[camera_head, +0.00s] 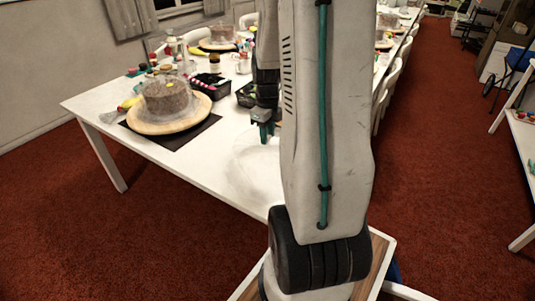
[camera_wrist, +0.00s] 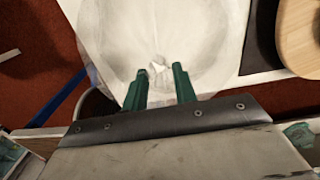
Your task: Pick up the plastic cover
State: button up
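The plastic cover is a clear, round, whitish dome on the white table; it shows faintly in the head view (camera_head: 250,160) and fills the upper middle of the wrist view (camera_wrist: 205,45). A small crumpled-looking knob (camera_wrist: 158,66) is near its middle. My gripper (camera_wrist: 160,71) has two green fingers standing apart, one on each side of the knob, with gaps showing. In the head view my gripper (camera_head: 264,133) points down above the cover; my arm hides part of the cover's right side. I cannot tell the exact height between fingertips and knob.
A cake (camera_head: 166,96) stands on a round wooden turntable (camera_head: 146,127) over a black mat (camera_head: 185,141), left of the cover. Black baskets (camera_head: 212,86) and small jars stand behind. The table's front edge (camera_head: 190,176) is close to the cover. White chairs (camera_head: 381,104) line the right side.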

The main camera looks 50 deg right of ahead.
grip_shut()
